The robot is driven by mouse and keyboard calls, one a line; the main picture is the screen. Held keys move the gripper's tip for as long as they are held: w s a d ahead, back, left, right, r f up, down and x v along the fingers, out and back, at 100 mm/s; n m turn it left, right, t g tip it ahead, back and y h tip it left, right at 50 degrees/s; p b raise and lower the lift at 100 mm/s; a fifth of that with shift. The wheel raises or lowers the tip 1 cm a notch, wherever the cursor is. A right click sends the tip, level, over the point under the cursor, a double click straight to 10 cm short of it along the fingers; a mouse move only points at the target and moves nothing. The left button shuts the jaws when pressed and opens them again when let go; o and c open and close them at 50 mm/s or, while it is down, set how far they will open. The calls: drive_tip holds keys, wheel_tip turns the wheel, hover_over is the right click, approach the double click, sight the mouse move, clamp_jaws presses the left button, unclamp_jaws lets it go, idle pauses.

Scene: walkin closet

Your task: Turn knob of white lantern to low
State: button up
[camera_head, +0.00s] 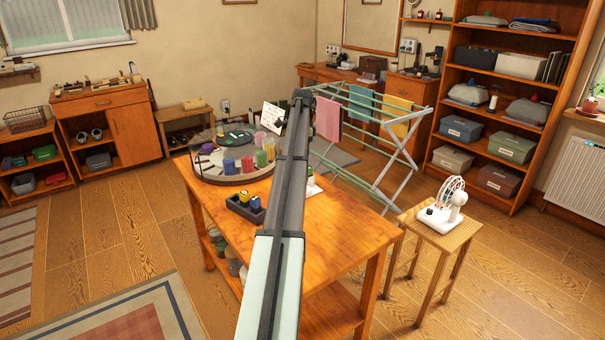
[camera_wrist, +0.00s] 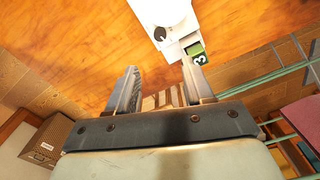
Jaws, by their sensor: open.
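A white device, which looks like the white lantern (camera_wrist: 165,12), shows only in part at the top of the wrist view, on the orange wooden table. A dark round knob (camera_wrist: 160,34) sits on its face, but I cannot read its setting. A green tag marked 3 (camera_wrist: 196,49) is beside it. In the head view, a small white part (camera_head: 314,188) shows beside my arm, which hides the rest. My gripper (camera_wrist: 160,78) is open and empty, its two fingers apart and short of the knob in the wrist picture. The head view does not show the fingers.
The wooden table (camera_head: 330,235) also holds a round tray (camera_head: 205,176) with colored jars and a dark caddy (camera_head: 243,207). A drying rack (camera_head: 375,140) with towels stands behind it. A white fan (camera_head: 443,210) sits on a stool to the right. The table's front right is bare.

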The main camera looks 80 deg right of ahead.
wheel_tip(320, 180, down, 14)
drive_tip(key=shift+r+m, duration=0.1)
drive_tip(key=shift+m, duration=0.9)
drive_tip(key=shift+c, duration=0.4)
clamp_jaws()
